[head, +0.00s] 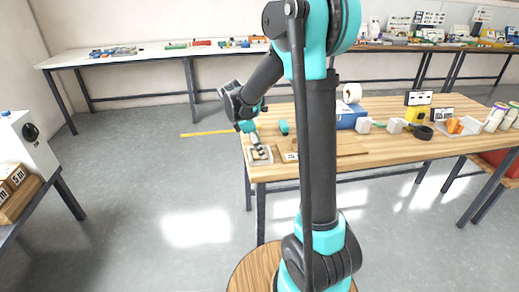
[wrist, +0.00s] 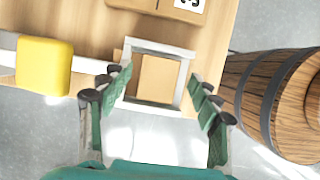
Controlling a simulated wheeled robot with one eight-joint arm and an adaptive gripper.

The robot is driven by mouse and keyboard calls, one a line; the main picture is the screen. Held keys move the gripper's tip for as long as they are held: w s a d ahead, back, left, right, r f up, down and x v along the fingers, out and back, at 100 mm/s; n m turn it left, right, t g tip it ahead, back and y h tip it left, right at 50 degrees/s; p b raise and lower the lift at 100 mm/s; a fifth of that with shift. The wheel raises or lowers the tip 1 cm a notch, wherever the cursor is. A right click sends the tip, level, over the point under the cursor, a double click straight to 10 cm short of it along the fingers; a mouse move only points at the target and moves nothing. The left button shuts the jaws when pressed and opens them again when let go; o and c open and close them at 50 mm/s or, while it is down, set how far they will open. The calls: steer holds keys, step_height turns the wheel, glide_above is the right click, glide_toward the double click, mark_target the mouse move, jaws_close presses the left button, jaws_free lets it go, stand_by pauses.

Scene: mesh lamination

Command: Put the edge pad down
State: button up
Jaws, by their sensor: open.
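A flat tan pad (wrist: 158,79), which looks like the edge pad, lies inside a pale square frame (wrist: 184,83) on the wooden table near its edge. My gripper (wrist: 161,84) is open in the wrist view, with one finger on each side of the frame. No gap between the pad and the surface under it can be made out. In the head view my gripper (head: 258,148) points down over the small pale frame (head: 250,162) at the table's front left corner. The pad is too small there to tell its exact contact.
A yellow block (wrist: 43,66) is left of the frame in the wrist view. A tan board with a black-and-white label (wrist: 188,3) lies beyond the frame. On the table (head: 400,150), a blue box (head: 350,116) and a black ring (head: 423,132) stand further right.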

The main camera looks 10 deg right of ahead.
steer(key=v, duration=1.2)
steer(key=s+d+f+m+t+y, duration=0.2)
steer(key=s+d+f+m, duration=0.2)
steer(key=s+f+m, duration=0.4)
steer(key=s+d+f+m+t+y, duration=0.2)
steer(key=s+d+f+m, duration=0.2)
steer(key=s+f+m, duration=0.4)
steer(key=s+m, duration=0.2)
steer(key=s, duration=0.4)
steer(key=shift+d+y, duration=0.3)
steer(key=shift+d, duration=0.05)
